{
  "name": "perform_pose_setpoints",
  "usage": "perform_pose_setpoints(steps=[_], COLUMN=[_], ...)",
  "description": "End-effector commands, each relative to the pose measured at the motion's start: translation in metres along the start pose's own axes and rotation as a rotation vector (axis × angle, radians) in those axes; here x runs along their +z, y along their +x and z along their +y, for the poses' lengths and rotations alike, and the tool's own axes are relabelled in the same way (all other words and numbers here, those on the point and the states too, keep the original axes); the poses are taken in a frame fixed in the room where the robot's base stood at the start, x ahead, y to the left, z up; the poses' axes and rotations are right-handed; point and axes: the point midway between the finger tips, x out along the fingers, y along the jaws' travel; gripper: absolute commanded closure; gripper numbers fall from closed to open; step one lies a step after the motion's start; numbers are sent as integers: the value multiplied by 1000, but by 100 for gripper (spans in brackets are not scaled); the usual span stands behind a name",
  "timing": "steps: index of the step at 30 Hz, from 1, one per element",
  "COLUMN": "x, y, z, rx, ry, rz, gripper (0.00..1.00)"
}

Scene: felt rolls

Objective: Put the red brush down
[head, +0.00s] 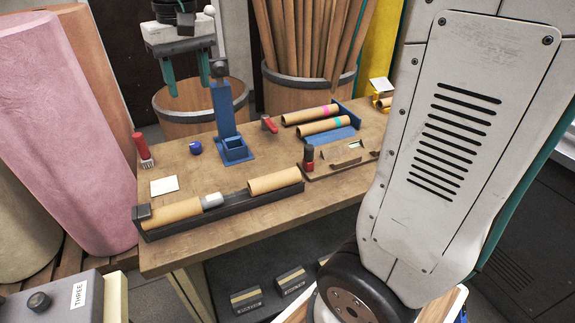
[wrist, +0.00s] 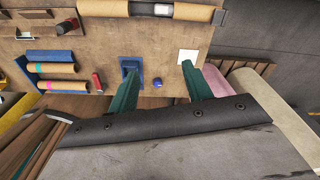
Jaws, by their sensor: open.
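The red brush (head: 141,146) stands near the left edge of the workbench, red handle up and pale bristles down, close to a white card. It looks upright with a slight tilt, and nothing holds it. I cannot make it out in the wrist view, where a finger may hide it. My gripper (head: 187,88) is open and empty, with its two teal fingers pointing down, above and behind the brush and to its right.
The workbench (head: 208,178) carries a blue stand (head: 236,150), a blue ball (head: 195,147), the white card (head: 164,186), a red clip-like thing (head: 269,124) and a black trough (head: 215,212) with brown rolls. A pink roll (head: 65,125) leans left of the bench. Wooden barrels stand behind.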

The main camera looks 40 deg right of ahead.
Motion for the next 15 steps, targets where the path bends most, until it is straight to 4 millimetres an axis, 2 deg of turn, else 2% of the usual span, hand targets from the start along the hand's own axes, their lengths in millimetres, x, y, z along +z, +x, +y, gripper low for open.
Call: perform_pose_setpoints(steps=[1,3,9,12,15], x=[30,69,173,211,237], y=[-4,-2,21,38,52], z=[5,11,24,28,30], rx=[0,0,2,3,4], ry=[0,-3,-11,-16,-17], rz=[10,17,35,42,46], gripper=[50,50,50,50,50])
